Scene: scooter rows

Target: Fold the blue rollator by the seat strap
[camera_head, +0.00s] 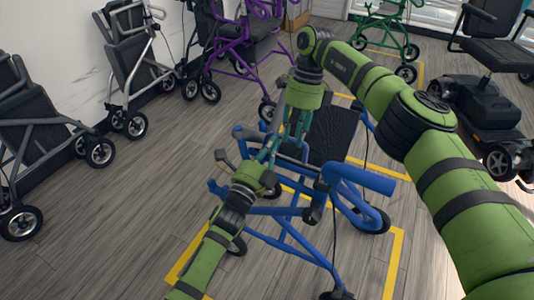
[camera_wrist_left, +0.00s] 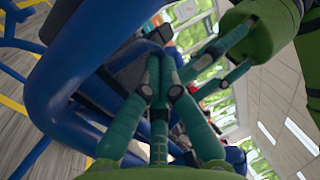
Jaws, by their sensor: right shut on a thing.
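The blue rollator (camera_head: 287,238) stands unfolded mid-floor, its black seat (camera_head: 335,132) spread between its side frames. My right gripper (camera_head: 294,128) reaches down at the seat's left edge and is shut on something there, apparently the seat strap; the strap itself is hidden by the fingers. My left gripper (camera_head: 267,150) is low at the rollator's left side. In the left wrist view its fingers (camera_wrist_left: 160,65) come together beside a blue tube (camera_wrist_left: 60,75), with nothing clearly held. My right gripper's fingers (camera_wrist_left: 212,72) show close to them.
Yellow lines (camera_head: 395,262) mark the bay floor around the rollator. Grey rollators (camera_head: 128,65) stand along the left wall, a purple one (camera_head: 235,55) behind, a green one (camera_head: 390,35) farther back. A black mobility scooter (camera_head: 490,110) stands at right.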

